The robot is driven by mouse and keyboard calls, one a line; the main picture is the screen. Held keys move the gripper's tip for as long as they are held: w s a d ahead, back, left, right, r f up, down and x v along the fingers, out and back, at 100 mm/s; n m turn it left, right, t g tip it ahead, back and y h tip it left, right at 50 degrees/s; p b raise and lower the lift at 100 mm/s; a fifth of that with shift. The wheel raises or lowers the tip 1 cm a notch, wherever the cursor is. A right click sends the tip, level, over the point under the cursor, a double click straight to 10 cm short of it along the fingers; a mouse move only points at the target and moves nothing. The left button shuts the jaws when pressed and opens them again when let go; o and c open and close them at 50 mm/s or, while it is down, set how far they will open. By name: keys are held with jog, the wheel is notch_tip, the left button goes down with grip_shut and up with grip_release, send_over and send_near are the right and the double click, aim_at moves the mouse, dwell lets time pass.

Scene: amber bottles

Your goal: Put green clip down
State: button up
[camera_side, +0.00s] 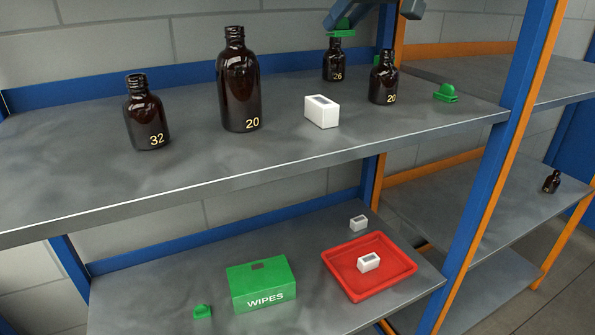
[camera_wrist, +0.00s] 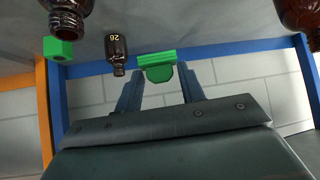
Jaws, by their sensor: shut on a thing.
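My gripper (camera_side: 347,18) is shut on a green clip (camera_side: 342,29) at the back of the upper shelf. In the side view the clip shows right at the top of the small amber bottle marked 26 (camera_side: 334,62). In the wrist view, which looks upside down, the held clip (camera_wrist: 158,66) sits between my fingertips, beside bottle 26 (camera_wrist: 117,52) in the picture. I cannot tell whether clip and bottle touch. Another green clip (camera_side: 446,93) lies on the upper shelf at the right, and one (camera_side: 202,311) lies on the lower shelf.
On the upper shelf (camera_side: 75,160) stand a small bottle 20 (camera_side: 383,80), a tall bottle 20 (camera_side: 239,80), bottle 32 (camera_side: 145,115) and a white block (camera_side: 321,111). A green piece (camera_wrist: 58,50) shows behind a bottle. Below are a wipes box (camera_side: 260,284) and red tray (camera_side: 345,279).

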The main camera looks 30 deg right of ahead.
jog(key=w+a+f+n+y, duration=0.1)
jog(key=w+a, duration=0.1)
jog(key=a, duration=0.2)
jog(key=w+a+f+n+g+y, duration=0.1)
jog(key=w+a+n, duration=0.1)
jog(key=a, duration=0.3)
jog(key=shift+w+a+n+y, duration=0.2)
jog(key=shift+w+n+y, duration=0.1)
jog(key=shift+w, duration=0.15)
jog(key=shift+f, duration=0.1)
jog(key=shift+f, duration=2.8)
jog(key=shift+f, duration=0.1)
jog(key=shift+f, duration=2)
jog(key=shift+f, duration=0.1)
jog(key=o, duration=0.9)
jog(key=shift+o, duration=0.2)
